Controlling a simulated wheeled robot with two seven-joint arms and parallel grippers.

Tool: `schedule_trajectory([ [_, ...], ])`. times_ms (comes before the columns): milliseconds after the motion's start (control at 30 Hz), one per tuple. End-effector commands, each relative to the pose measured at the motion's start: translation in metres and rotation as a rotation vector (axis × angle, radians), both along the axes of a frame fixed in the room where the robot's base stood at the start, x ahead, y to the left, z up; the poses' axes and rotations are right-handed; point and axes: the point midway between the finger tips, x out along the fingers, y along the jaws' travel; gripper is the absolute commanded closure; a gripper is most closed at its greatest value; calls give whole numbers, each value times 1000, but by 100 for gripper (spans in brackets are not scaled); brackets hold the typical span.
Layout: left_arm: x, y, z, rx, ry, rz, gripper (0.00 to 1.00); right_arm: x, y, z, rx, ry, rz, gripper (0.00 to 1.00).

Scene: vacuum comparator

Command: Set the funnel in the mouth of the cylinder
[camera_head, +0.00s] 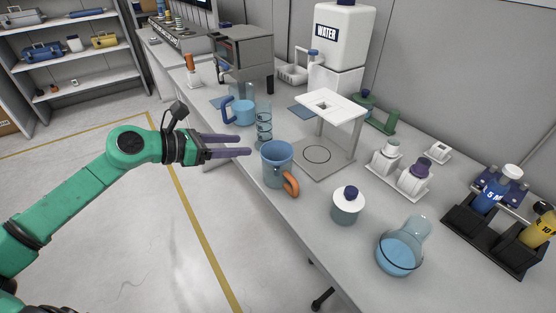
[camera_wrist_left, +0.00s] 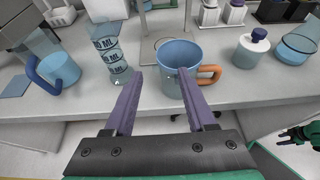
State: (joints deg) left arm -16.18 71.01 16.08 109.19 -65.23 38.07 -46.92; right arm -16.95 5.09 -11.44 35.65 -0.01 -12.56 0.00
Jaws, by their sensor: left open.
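The clear graduated cylinder (camera_head: 264,128) stands upright near the table's front edge. In the left wrist view it (camera_wrist_left: 112,60) shows dark ML marks, ahead of my left finger. No funnel can be clearly told in either view. A blue cup with an orange handle (camera_head: 277,163) stands right of the cylinder; it also shows in the left wrist view (camera_wrist_left: 179,54). My left gripper (camera_head: 245,145) is open and empty, its purple fingers pointing at the cup and just short of it. A green and black part at the wrist view's right edge looks like my right gripper (camera_wrist_left: 298,136); its jaws are unclear.
A blue-handled vessel with blue liquid (camera_head: 239,112) stands left of the cylinder. A white stand (camera_head: 332,107) is behind the cup. The floor before the table is clear.

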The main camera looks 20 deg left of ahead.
Motion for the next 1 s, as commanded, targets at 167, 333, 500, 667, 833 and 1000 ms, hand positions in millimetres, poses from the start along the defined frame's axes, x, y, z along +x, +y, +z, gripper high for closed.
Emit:
schedule_trajectory([
  [167, 16, -12, -4, -1, -5, 3, 44, -12, 4, 5, 5, 20, -2, 50],
  [333, 33, -24, -11, -8, -5, 8, 44, -12, 11, 15, 15, 20, -5, 50],
  [500, 44, -34, -19, -9, -2, 8, 44, -6, 11, 20, 14, 11, -4, 50],
  [667, 65, -52, -29, -11, -2, 6, 44, -4, 10, 29, 13, 6, -4, 50],
  [833, 78, -64, -40, -5, -1, 5, 44, -4, 7, 32, 10, 6, -2, 50],
  [1000, 78, -63, -41, -4, 1, 5, 44, -4, 4, 31, 6, 5, -1, 50],
])
